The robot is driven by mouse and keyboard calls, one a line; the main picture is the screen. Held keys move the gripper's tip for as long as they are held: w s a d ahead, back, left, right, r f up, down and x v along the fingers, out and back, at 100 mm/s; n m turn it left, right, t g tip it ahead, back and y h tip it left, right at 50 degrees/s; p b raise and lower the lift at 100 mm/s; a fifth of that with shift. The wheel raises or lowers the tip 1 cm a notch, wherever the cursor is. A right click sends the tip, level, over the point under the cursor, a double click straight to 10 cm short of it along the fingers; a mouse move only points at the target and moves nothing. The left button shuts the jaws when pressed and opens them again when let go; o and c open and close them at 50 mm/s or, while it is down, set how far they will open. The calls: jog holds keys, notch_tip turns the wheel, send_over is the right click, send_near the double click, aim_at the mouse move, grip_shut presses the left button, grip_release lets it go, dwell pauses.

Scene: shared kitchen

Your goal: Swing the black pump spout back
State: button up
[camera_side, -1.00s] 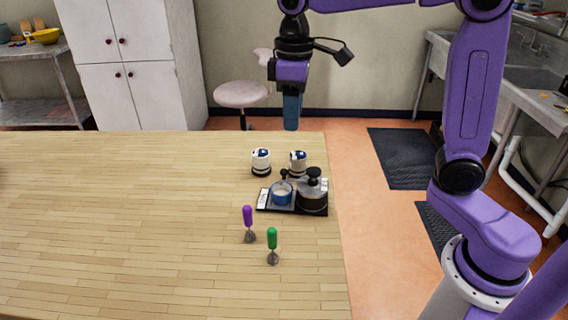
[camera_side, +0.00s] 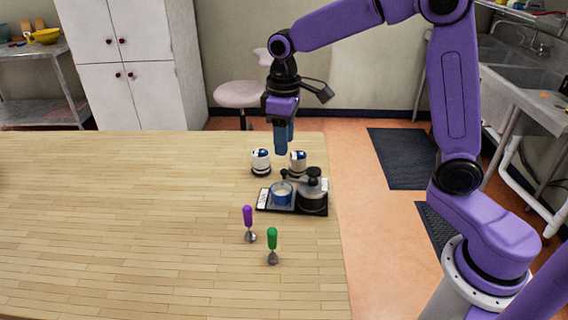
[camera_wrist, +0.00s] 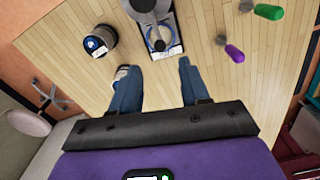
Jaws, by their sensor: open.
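The pump bottle (camera_side: 312,194), dark with a black head, stands on a black tray (camera_side: 267,207) near the table's right edge. In the wrist view the spout tip (camera_wrist: 159,45) shows at the top middle, over the cup's blue rim, and the pump is cut off by the upper edge. My gripper (camera_side: 282,151), with blue fingers, is open and empty above and behind the spout, pointing down. In the wrist view the spout tip lies beyond the gap between its fingertips (camera_wrist: 155,65).
Two white-and-black canisters (camera_side: 261,162) (camera_side: 298,163) stand just behind the tray, close below my gripper. A purple-handled tool (camera_side: 248,220) and a green-handled tool (camera_side: 272,242) stand in front. The table (camera_side: 130,220) is clear on the left.

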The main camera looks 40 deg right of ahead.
aim_at(284, 170)
notch_tip(284, 170, down, 7)
jog(key=shift+f, duration=0.2)
dwell(0.3)
grip_shut()
